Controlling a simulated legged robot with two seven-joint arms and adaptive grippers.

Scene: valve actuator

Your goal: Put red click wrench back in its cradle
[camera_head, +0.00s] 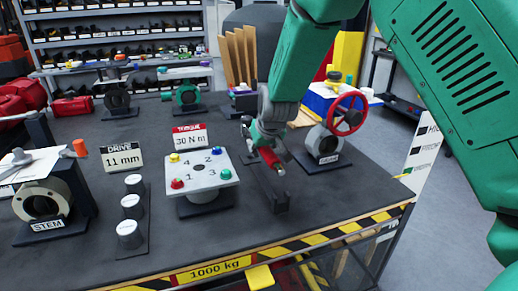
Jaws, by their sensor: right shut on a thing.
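The red click wrench (269,157) shows as a short red handle below my right gripper (262,141). My right gripper is shut on the wrench; the fingers are small and partly hidden by the arm. The cradle (276,191) is a dark stand on the table, just below and in front of the wrench. The red handle is over or at the cradle's back part; I cannot tell whether they touch. My left gripper is not in view.
The four-bolt plate (200,174) stands left of the cradle. A valve with a red handwheel (347,114) stands to the right. Silver sockets (130,206) and the STEM part (45,205) are farther left. The table's striped front edge (300,243) is near the cradle.

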